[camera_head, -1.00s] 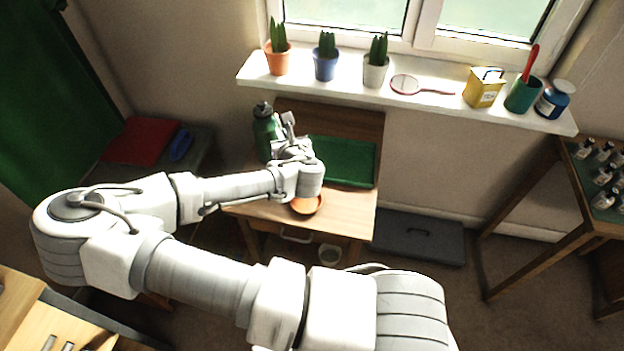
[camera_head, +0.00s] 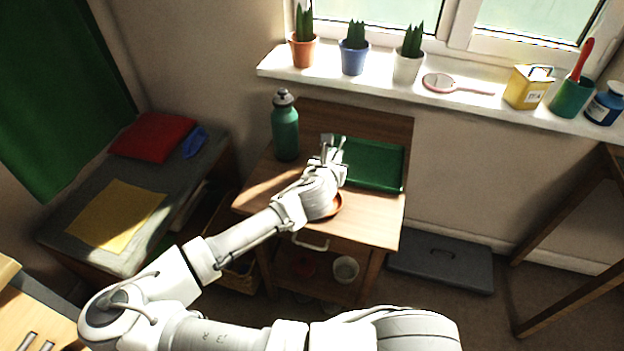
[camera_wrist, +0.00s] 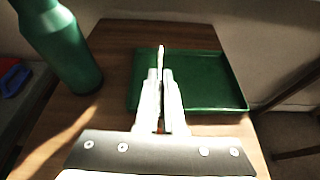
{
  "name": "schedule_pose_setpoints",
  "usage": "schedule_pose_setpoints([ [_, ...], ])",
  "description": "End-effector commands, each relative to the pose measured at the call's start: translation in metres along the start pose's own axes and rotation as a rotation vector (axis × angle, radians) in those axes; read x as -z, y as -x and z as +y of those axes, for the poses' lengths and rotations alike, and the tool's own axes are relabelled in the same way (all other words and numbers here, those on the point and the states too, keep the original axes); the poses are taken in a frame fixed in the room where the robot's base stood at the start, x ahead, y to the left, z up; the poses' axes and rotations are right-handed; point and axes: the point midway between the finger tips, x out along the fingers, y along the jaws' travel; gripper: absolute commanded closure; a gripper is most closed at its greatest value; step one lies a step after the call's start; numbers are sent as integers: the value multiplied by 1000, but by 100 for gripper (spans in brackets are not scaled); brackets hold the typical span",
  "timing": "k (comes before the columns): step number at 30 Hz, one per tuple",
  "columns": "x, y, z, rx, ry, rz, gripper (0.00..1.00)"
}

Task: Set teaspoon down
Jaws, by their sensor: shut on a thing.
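My gripper (camera_head: 330,146) is above the small wooden table (camera_head: 372,222), near the left edge of the green tray (camera_head: 375,182). In the wrist view my gripper (camera_wrist: 162,84) is shut on a thin pale thing, the teaspoon (camera_wrist: 161,55), whose tip sticks out past the fingers toward the tray (camera_wrist: 212,88). Most of the teaspoon is hidden between the fingers. I cannot tell whether it touches anything. An orange-brown dish (camera_head: 335,207) on the table is partly hidden by my wrist.
A green bottle (camera_head: 285,126) stands on the table left of my gripper, and shows at the left of the wrist view (camera_wrist: 62,45). The windowsill (camera_head: 330,82) behind holds potted plants and other items. The tray's visible floor is clear.

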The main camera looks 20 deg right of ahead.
Motion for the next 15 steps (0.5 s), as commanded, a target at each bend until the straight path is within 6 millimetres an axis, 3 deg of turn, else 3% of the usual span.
schedule_pose_setpoints([
  [1, 13, -3, 15, -8, 3, 2, 100],
  [7, 39, -11, 57, -6, 1, 2, 100],
  [15, 53, -15, 80, -1, 1, 1, 100],
])
